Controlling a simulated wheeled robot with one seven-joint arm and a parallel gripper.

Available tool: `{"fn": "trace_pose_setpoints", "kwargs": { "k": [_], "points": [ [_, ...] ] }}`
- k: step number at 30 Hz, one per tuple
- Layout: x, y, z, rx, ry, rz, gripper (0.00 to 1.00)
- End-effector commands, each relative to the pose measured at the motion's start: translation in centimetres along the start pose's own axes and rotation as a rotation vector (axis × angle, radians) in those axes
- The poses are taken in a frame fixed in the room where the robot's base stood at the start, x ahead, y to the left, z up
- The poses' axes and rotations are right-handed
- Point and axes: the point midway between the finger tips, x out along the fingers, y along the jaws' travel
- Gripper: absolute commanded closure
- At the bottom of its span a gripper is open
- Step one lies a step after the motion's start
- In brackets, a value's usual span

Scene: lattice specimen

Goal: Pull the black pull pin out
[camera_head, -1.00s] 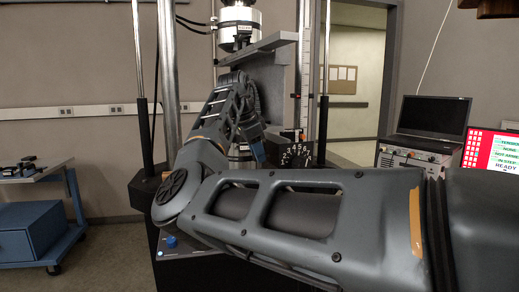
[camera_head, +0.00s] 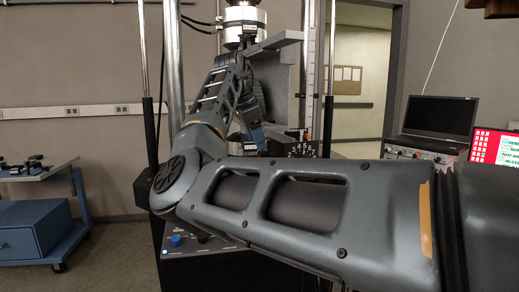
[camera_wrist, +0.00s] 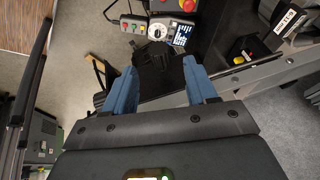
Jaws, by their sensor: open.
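My gripper (camera_wrist: 162,88) has two blue fingers spread apart, with nothing clasped between them. A black, knobby part (camera_wrist: 154,60) lies beyond and between the fingertips in the wrist view; it may be the black pull pin, but I cannot tell for sure. In the head view, my gripper's blue finger (camera_head: 254,122) shows in front of the test frame, beside a black block with white numbers (camera_head: 302,147). The fingertips and any pin there are largely hidden by my arm.
A control panel with a red button (camera_wrist: 188,5) and a dial stands beyond the fingers. A grey beam (camera_wrist: 262,76) runs close by on the right. The frame has upright columns (camera_head: 174,70) and a white cylinder (camera_head: 244,26). A laptop (camera_head: 440,115) stands at right, a blue cart (camera_head: 35,225) at left.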

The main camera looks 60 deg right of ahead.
Motion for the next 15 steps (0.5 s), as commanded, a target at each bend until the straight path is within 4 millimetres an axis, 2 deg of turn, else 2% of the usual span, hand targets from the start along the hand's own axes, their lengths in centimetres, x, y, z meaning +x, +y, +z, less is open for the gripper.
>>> {"fn": "trace_pose_setpoints", "kwargs": {
  "k": [3, 6, 15],
  "points": [
    [-1.7, 0.0, 0.1, -0.001, -0.001, -0.001, 0.43],
    [-2.6, 0.0, 0.1, -0.001, -0.002, 0.0, 0.43],
    [-3.1, 0.0, 0.1, -0.001, -0.001, 0.001, 0.43]
  ]
}}
